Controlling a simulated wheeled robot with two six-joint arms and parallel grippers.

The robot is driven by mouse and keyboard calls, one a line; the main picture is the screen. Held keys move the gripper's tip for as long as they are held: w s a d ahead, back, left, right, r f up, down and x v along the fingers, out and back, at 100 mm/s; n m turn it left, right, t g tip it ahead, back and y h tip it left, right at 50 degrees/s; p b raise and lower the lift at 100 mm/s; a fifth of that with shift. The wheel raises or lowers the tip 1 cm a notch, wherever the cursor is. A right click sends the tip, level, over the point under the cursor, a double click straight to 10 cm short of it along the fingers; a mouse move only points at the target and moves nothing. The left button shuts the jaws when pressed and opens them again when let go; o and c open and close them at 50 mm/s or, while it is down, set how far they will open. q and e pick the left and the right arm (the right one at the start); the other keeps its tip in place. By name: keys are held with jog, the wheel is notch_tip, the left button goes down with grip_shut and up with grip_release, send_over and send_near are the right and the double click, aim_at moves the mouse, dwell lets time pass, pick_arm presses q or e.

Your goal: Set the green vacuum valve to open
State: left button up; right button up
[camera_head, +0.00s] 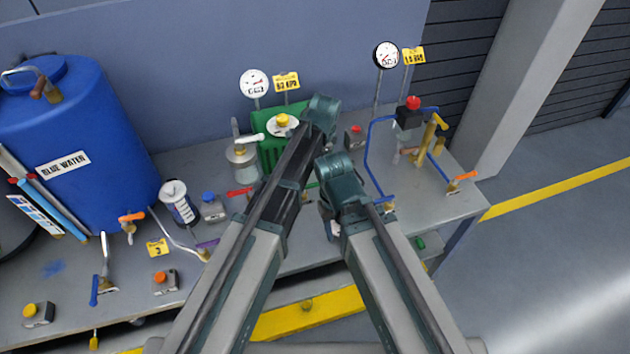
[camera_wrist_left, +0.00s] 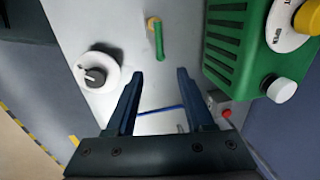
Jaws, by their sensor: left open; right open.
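The green valve's lever (camera_wrist_left: 159,42) shows in the left wrist view, on a brass body (camera_wrist_left: 152,22) on the grey bench. It runs roughly up and down in that picture. In the head view only a thin green sliver (camera_head: 312,185) beside my left arm may be part of it. My left gripper (camera_wrist_left: 157,73) is open and empty, its fingertips just below the lever's lower end in the wrist view. Whether they are at its height I cannot tell. My left gripper is hidden in the head view. My right gripper (camera_head: 327,210) shows only partly, low beside its forearm.
A green ribbed unit (camera_head: 270,150) with a yellow knob stands close by; it also shows in the left wrist view (camera_wrist_left: 238,45). A white round base with a black knob (camera_wrist_left: 95,76) lies left of the lever. A blue drum (camera_head: 85,130) fills the bench's left.

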aim_at(315, 184)
pick_arm(q)
jog(key=shift+f, duration=0.15)
jog(key=f+b, duration=0.4)
jog(key=w+f+b, duration=0.1)
jog(key=f+b, duration=0.4)
jog(key=w+a+f+b, duration=0.1)
jog(key=f+b, duration=0.3)
jog(key=shift+w+f+b, duration=0.2)
jog(key=shift+w+b, duration=0.05)
jog(key=shift+b, duration=0.1)
jog(key=shift+r, duration=0.1)
grip_shut()
dwell(1.0)
